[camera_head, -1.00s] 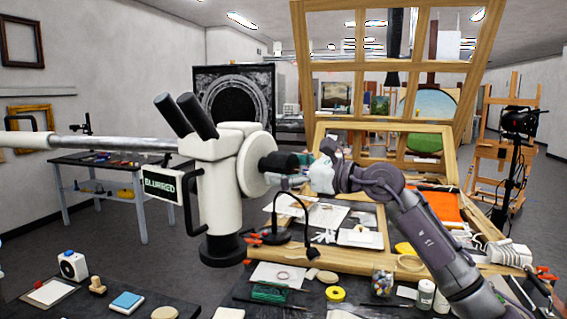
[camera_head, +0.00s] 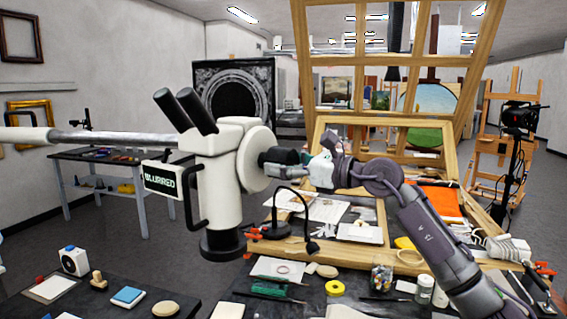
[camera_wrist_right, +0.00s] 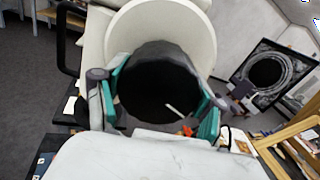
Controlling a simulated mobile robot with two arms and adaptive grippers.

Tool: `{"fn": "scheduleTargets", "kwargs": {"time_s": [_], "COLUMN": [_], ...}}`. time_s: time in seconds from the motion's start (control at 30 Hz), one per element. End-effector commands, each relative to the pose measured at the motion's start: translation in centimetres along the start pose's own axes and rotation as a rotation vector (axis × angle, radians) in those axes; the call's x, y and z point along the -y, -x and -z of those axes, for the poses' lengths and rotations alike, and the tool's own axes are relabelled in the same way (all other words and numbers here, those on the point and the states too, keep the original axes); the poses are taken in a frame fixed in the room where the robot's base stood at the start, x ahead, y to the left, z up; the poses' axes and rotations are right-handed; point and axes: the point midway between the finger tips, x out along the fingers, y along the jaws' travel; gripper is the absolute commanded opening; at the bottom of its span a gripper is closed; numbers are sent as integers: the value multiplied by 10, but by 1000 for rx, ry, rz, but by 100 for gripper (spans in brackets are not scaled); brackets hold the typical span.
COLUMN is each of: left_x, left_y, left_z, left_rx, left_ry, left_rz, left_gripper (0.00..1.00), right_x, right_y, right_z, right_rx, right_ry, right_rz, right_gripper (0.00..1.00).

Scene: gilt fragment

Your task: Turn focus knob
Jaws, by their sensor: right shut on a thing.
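A white microscope (camera_head: 220,185) with two black eyepieces stands left of centre in the head view, on a long horizontal arm. A sign (camera_head: 160,181) on its left reads "BLURRED". The black focus knob (camera_wrist_right: 157,85) sticks out from the white round disc on its right side; the disc (camera_head: 256,160) shows in the head view. My right gripper (camera_head: 285,161) is shut on the knob, its teal-padded fingers on either side of it in the right wrist view. In the head view the fingers hide most of the knob. My left gripper is not in view.
A worktable with a wooden easel frame (camera_head: 440,140) stands behind and right. A black bent lamp (camera_head: 277,228) stands just below my right gripper. Several small items, such as a yellow tape roll (camera_head: 335,289), lie on the dark front surface.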

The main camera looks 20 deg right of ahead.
Motion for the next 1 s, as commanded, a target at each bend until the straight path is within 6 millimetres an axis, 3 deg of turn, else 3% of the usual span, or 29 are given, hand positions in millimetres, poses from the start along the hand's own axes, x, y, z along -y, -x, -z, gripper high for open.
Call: {"fn": "scheduleTargets", "kwargs": {"time_s": [0.5,1.0], "left_x": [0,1], "left_y": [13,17], "left_z": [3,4], "left_rx": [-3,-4], "left_ry": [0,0], "left_rz": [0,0], "left_gripper": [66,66], "right_x": [1,1], "right_y": [0,0], "right_z": [-1,-1], "right_rx": [4,7], "right_ry": [-335,-446], "right_rz": [2,2], "right_gripper": [35,35]}}
